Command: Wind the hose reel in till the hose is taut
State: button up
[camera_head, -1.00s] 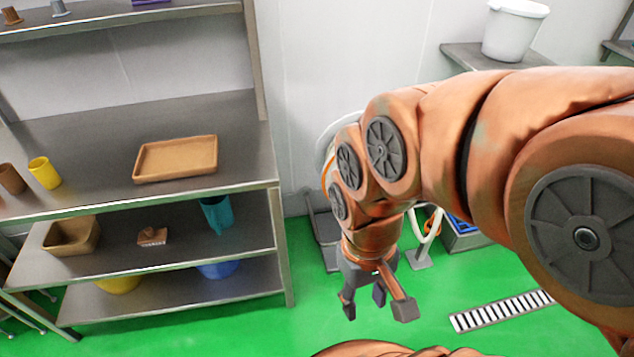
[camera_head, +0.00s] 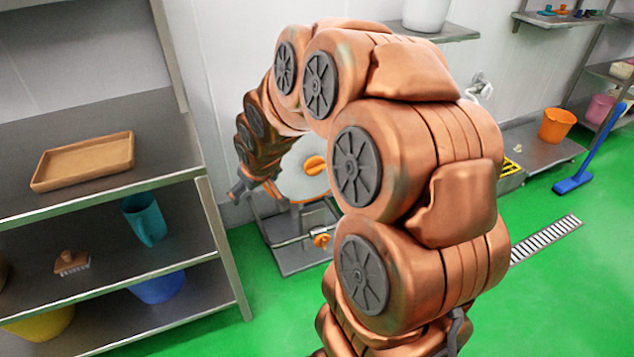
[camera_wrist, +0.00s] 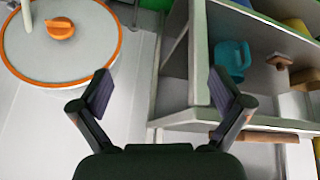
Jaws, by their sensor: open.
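The hose reel shows behind my arm in the head view as a pale disc (camera_head: 297,183) with an orange rim and an orange knob (camera_head: 315,165). My arm hides part of it. A smaller orange knob (camera_head: 321,240) sits on a metal bar low on its grey stand (camera_head: 300,262). In the wrist view the reel's disc (camera_wrist: 75,62) and its knob (camera_wrist: 60,29) lie at the upper left, with a pale rod beside the knob. My gripper (camera_wrist: 162,92) is open and empty, apart from the reel and to its right there. In the head view my gripper (camera_head: 240,188) is left of the reel. I cannot make out the hose.
A metal shelf (camera_head: 185,165) with a tan tray (camera_head: 85,162) and a teal jug (camera_head: 145,220) stands close at the left. An orange bucket (camera_head: 557,125) and blue squeegee (camera_head: 590,155) are at the right. Green floor (camera_head: 560,290) is open at the lower right.

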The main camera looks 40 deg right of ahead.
jog(key=w+d+f+t+b, duration=0.3)
jog(key=w+d+f+b, duration=0.2)
jog(key=w+d+f, duration=0.35)
jog(key=m+t+h+b, duration=0.1)
jog(key=t+h+b, duration=0.3)
jog(key=b, duration=0.6)
send_near(318, 170)
jog(key=w+a+r+t+y, duration=0.1)
jog(key=w+a+r, duration=0.2)
jog(key=w+a, duration=0.35)
jog(key=s+d+f+t+h+b, duration=0.1)
jog(key=s+d+f+t+b, duration=0.2)
jog(key=s+d+f+b, duration=0.35)
jog(key=shift+d+b+x, duration=0.2)
jog(key=shift+b+x, duration=0.05)
jog(key=shift+x, duration=2.15)
jog(key=shift+d+b+x, duration=0.2)
jog(key=shift+b+x, duration=0.05)
jog(key=shift+x, duration=2.2)
jog(key=shift+s, duration=0.15)
jog(key=c, duration=1.6)
